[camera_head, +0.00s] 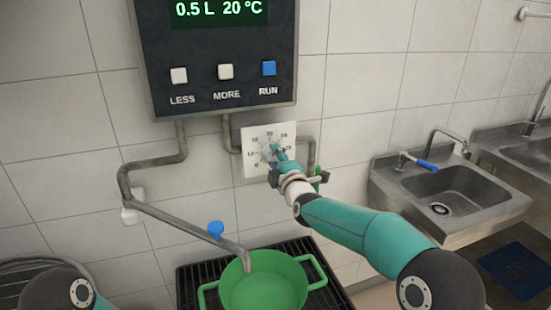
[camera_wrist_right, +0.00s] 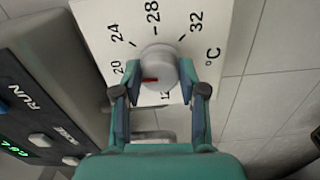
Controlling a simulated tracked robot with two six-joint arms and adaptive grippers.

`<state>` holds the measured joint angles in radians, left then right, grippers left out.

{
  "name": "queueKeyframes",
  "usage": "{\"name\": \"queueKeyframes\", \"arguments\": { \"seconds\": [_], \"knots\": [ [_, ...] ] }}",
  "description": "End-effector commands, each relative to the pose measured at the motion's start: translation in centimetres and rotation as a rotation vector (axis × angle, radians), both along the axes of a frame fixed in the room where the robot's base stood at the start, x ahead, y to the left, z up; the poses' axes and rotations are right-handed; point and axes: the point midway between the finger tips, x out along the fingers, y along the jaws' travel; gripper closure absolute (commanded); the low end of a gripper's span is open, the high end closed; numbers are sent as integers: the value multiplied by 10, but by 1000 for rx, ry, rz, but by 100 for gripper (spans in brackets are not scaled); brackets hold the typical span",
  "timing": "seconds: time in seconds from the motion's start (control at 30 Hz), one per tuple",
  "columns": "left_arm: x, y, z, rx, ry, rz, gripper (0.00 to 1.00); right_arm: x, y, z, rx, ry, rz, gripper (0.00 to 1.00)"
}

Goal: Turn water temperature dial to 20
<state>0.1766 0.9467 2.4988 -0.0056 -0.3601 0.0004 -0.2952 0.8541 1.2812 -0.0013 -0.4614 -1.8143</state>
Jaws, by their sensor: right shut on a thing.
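The white water temperature dial (camera_wrist_right: 162,66) sits on a square white plate (camera_head: 248,138) with numbers around it. In the right wrist view its red mark points left, towards the 20 side of the scale. My right gripper (camera_wrist_right: 158,84) has one finger on each side of the dial and is shut on it. In the head view the right gripper (camera_head: 274,158) covers much of the dial. The display (camera_head: 218,10) on the dark control box reads 0.5 L and 20 °C. My left gripper is out of view; only part of my left arm shows at bottom left.
The control box has LESS (camera_head: 179,75), MORE (camera_head: 225,71) and blue RUN (camera_head: 268,68) buttons. A pipe with a blue tap handle (camera_head: 216,229) ends over a green pot (camera_head: 262,285) on a black grate. A steel sink (camera_head: 450,200) stands at right.

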Motion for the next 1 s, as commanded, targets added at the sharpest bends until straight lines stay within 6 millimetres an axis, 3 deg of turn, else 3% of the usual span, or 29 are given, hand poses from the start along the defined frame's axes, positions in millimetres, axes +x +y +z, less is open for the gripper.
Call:
{"name": "queueKeyframes", "arguments": {
  "seconds": [0.7, 0.73, 0.87, 1.0],
  "knots": [
    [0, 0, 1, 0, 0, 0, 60, -1, 4, -6, -92, -16, 8, 93],
    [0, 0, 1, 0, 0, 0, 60, -1, 4, -7, -92, -16, 9, 55],
    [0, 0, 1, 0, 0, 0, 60, -1, 4, -6, -90, -17, 7, 34],
    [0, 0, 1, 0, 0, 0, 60, -1, 3, -4, -88, -20, 5, 33]
  ]
}}
